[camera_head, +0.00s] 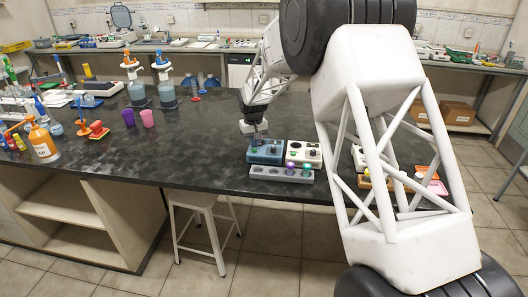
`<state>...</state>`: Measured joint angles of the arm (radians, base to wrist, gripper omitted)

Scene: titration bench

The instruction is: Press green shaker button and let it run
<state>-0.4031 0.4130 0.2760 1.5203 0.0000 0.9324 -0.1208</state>
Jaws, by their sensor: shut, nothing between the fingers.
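My gripper (256,131) points down over the blue box-shaped device (262,158) near the front edge of the dark bench. It is shut and empty, with its tips at or just above the device's top. I cannot tell whether they touch it. A white device (303,154) with dark and small coloured controls stands right beside the blue one. Which device is the shaker is not clear. The green button is too small to make out and may be hidden by my gripper.
A grey rack (270,172) with purple and teal round tops lies in front of the devices. My arm hides part of the bench to the right. Purple and pink cups (147,118), an orange bottle (42,142) and glassware stand left. The bench between is clear.

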